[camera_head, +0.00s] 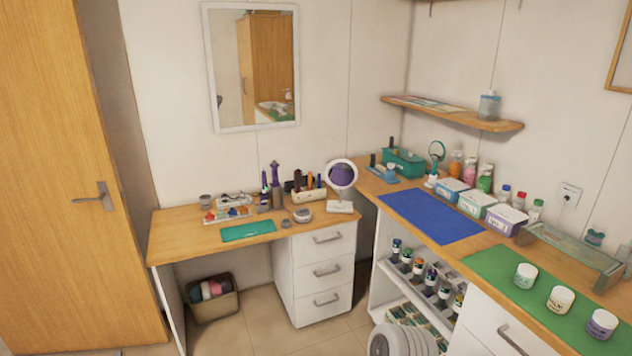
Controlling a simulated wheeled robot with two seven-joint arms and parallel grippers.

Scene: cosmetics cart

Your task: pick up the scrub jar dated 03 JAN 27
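Three small white-lidded jars stand upright in a row on a green mat (510,270) on the right-hand counter. The farthest jar (525,276) has a greenish label, the middle jar (560,299) a yellowish one, and the nearest jar (601,324) a purplish one. Their print is too small to read, so I cannot tell which is dated 03 JAN 27. Neither of my grippers is in view.
A blue mat (430,215) lies farther back on the counter, bare. A clear-topped rack (573,254) stands behind the jars. A desk with drawers (325,268) is at the left.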

